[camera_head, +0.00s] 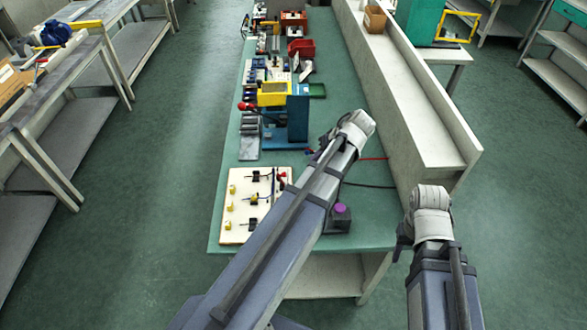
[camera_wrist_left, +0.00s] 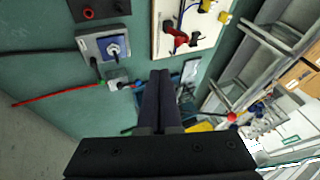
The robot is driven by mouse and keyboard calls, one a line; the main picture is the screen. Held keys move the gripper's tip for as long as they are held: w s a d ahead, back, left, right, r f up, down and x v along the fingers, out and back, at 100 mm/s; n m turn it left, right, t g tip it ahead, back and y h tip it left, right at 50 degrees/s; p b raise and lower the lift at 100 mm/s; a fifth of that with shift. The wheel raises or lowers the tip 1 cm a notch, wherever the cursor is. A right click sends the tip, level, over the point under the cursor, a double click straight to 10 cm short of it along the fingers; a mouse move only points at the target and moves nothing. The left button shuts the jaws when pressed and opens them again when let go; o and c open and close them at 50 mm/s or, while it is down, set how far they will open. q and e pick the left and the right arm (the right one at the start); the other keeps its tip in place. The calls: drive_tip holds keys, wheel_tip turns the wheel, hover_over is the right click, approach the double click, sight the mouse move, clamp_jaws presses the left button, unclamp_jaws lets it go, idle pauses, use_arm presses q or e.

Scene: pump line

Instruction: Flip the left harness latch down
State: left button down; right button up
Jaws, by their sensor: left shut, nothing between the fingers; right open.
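The cream harness board (camera_head: 238,235) lies on the near end of the green bench, with black clips, yellow blocks and dark cable. A red-handled latch (camera_head: 283,175) shows at its far right corner. My left arm hides the board's right side. In the left wrist view, a red and black latch (camera_wrist_left: 180,41) sits by the board's edge (camera_wrist_left: 163,52); I cannot tell which one is the left latch. My left gripper (camera_head: 313,153) is shut and empty, its fingertips (camera_wrist_left: 161,74) apart from the latch. My right gripper (camera_head: 399,242), mostly hidden, is open off the bench's right side.
A grey box with a purple button (camera_head: 340,211) stands right of the board. A blue and yellow fixture (camera_head: 287,105) stands beyond it. A grey box with a blue switch (camera_wrist_left: 108,46) shows in the left wrist view. A long raised shelf (camera_head: 405,110) borders the bench's right.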

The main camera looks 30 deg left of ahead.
use_arm(q)
drive_tip(key=s+a+r+b+x, duration=0.1)
drive_tip(key=s+b+x, duration=0.1)
drive_tip(key=b+x, duration=0.8)
drive_tip(key=shift+a+x, duration=0.3)
drive_tip(key=shift+x, duration=1.35)
drive_tip(key=shift+s+r, duration=0.1)
drive_tip(key=shift+r, duration=0.1)
